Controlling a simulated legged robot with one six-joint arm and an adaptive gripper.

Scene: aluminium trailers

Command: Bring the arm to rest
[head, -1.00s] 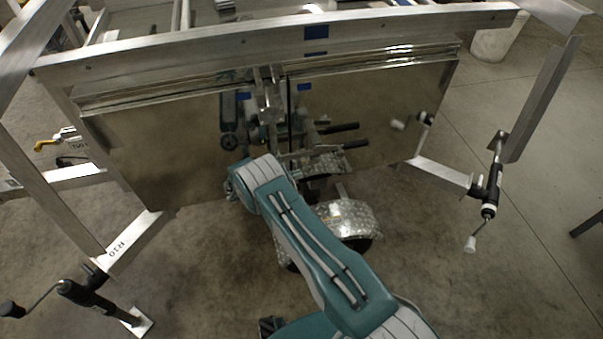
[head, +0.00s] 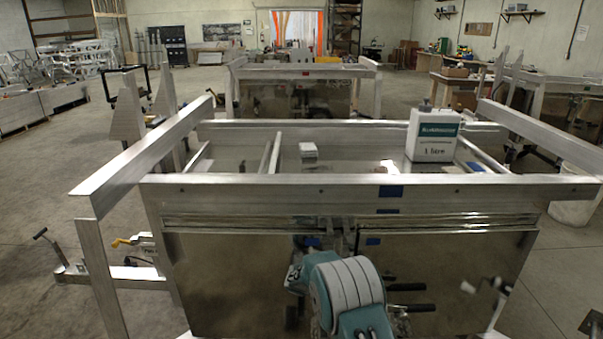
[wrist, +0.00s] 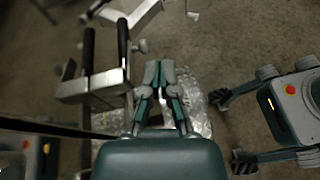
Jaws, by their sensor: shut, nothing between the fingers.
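My gripper (wrist: 160,74) shows in the wrist view with its two fingers together and empty. It hangs over a shiny diamond-plate fender (wrist: 190,93), beside two black handles on a metal bracket (wrist: 92,86). I cannot tell whether it touches the fender. In the head view only the teal and grey links of my arm (head: 345,288) show, at the bottom middle in front of the trailer's polished front panel (head: 235,275). My gripper is hidden in that view.
The aluminium trailer's front rail (head: 270,188) spans the view ahead. A white jug (head: 432,148) and a small white stack (head: 309,149) stand in the trailer. A second trailer (head: 290,100) stands behind. A yellow-handled device (head: 140,243) is at left. Bare floor (head: 45,190) lies at left.

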